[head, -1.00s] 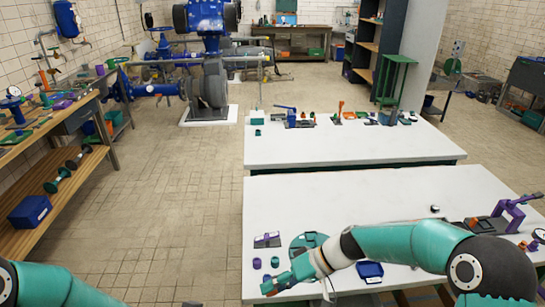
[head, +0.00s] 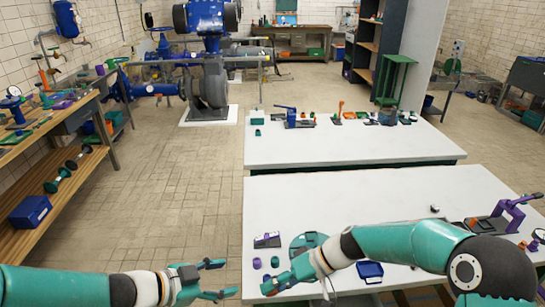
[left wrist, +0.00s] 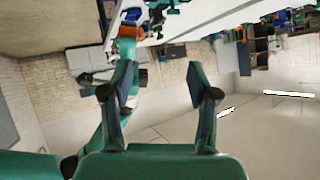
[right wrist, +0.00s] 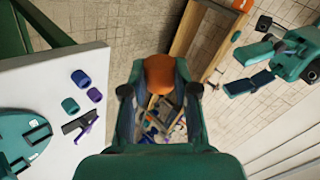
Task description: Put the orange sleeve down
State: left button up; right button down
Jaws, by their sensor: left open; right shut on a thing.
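The orange sleeve (right wrist: 160,73) is between the fingertips of my right gripper (right wrist: 159,88) in the right wrist view. That gripper is shut on it. In the head view, my right gripper (head: 283,280) is at the left edge of the near white table (head: 380,205), and only a bit of orange shows at its tips. Whether the sleeve touches the table cannot be told. My left gripper (head: 225,279) is open and empty, left of the table over the floor. Its spread fingers also show in the left wrist view (left wrist: 160,85).
Near my right gripper are purple (head: 257,263) and teal (head: 275,262) sleeves, a grey-and-purple block (head: 267,240) and a round teal plate (head: 309,245). A blue tray (head: 370,271) lies right of them. The table's middle is clear.

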pick_arm(q)
jog(key=d+f+m+g, duration=0.2)
jog(key=d+f, duration=0.2)
jog(key=d, duration=0.2)
jog(key=shift+m+h, duration=0.3)
jog(key=shift+m, duration=0.1)
jog(key=shift+f, duration=0.2)
